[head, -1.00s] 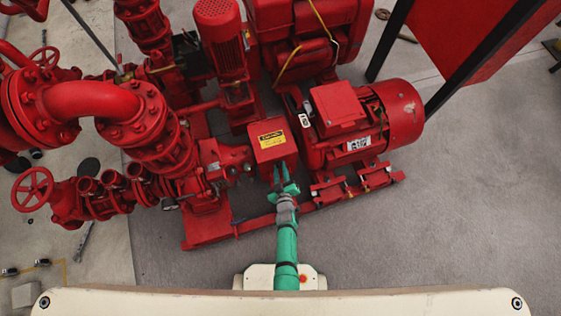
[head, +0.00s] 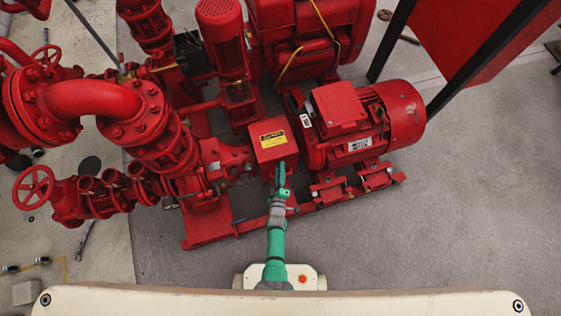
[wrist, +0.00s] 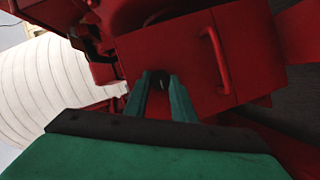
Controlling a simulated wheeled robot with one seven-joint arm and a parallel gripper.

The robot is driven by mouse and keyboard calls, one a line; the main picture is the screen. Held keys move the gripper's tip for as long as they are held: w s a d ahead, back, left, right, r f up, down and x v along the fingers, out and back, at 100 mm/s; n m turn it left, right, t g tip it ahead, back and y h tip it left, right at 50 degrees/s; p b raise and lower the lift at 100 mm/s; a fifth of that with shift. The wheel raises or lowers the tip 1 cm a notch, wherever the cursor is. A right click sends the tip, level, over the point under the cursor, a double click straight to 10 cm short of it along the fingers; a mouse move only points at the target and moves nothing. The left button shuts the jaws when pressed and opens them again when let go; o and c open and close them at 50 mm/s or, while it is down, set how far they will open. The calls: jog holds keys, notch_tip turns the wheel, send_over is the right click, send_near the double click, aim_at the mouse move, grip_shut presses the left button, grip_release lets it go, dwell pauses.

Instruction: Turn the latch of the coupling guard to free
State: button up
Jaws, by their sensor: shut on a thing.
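The coupling guard (head: 272,139) is a red box with a yellow warning label on top, between the pump and the motor. In the wrist view its red face (wrist: 187,51) fills the middle, with a red bar handle (wrist: 216,60) at the right. The latch (wrist: 160,80) is a small dark piece on that face, seen between my fingertips. My gripper (head: 280,170) reaches the near side of the guard. In the wrist view my gripper (wrist: 161,85) has its green fingers on both sides of the latch, shut on it. The fingers partly hide the latch.
The red motor (head: 365,125) stands right of the guard. Red pump pipework (head: 165,150) crowds the left. A red base rail (head: 250,226) runs along the floor in front of the guard. Grey floor (head: 400,240) is clear at the front right.

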jog(key=shift+n, duration=0.4)
jog(key=o, duration=1.1)
jog(key=shift+w, duration=0.1)
jog(key=shift+c, duration=0.2)
jog(key=shift+a, duration=0.1)
jog(key=s+r, duration=0.1)
jog(key=s, duration=0.9)
jog(key=shift+s+a+r, duration=0.2)
jog(key=shift+s+r, duration=0.05)
jog(key=shift+s, duration=0.15)
jog(key=shift+a, duration=0.1)
